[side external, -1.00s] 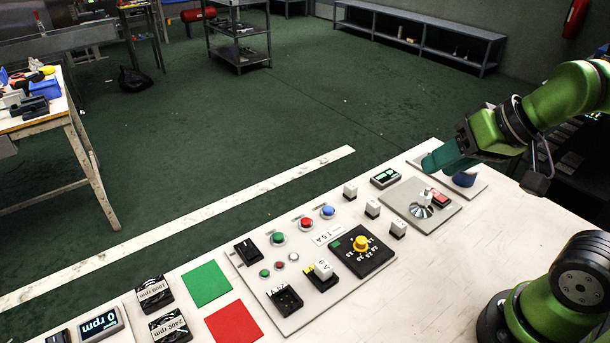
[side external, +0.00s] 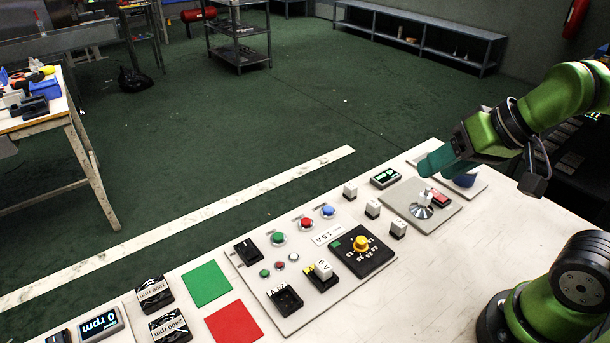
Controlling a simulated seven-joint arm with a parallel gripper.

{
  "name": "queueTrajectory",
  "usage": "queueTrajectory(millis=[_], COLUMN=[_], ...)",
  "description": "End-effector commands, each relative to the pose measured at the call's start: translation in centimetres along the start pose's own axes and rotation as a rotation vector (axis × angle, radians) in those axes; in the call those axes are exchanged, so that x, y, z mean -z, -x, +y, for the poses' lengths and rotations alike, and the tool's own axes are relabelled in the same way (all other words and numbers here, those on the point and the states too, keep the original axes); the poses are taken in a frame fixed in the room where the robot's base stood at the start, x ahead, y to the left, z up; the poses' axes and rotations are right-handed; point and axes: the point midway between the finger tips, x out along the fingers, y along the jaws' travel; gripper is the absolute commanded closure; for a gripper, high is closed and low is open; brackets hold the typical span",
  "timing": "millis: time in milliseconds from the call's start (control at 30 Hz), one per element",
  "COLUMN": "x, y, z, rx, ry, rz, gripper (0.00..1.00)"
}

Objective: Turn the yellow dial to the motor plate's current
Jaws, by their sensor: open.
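The yellow dial (side external: 361,243) stands on a black square base with small white numbers around it, on a grey panel plate (side external: 307,310). Its exact setting is too small to read. A white motor plate label (side external: 327,234) lies just behind the dial and seems to read 15 A. My gripper (side external: 432,165) is at the upper right, above the far right part of the table, well away from the dial. Its teal fingers point left; nothing shows between them.
Green, red and blue buttons (side external: 328,211), black switches (side external: 285,298) and white-topped blocks (side external: 373,208) crowd around the dial. A silver knob (side external: 422,206) on its own plate stands below my gripper. Green (side external: 206,283) and red (side external: 233,322) squares lie left.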

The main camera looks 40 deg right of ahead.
Motion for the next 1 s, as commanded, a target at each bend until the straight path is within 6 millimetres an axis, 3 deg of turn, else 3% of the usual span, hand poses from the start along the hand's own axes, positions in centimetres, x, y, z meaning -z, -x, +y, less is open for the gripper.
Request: queueTrajectory(millis=[233, 500, 700, 867, 1000], x=[0.8, 2.3, 3.8, 3.4, 2.5], y=[-4.2, -9.5, -9.5, -9.6, -11.0], z=[-2.6, -5.3, -5.6, -5.3, -4.7], rx=[-0.068, -0.372, -0.506, -0.534, -0.537], ry=[-0.024, -0.395, -0.670, -0.742, -0.742], rz=[-0.229, -0.392, -0.338, -0.330, -0.332], gripper=[0.49, 0.49, 0.49, 0.49, 0.49])
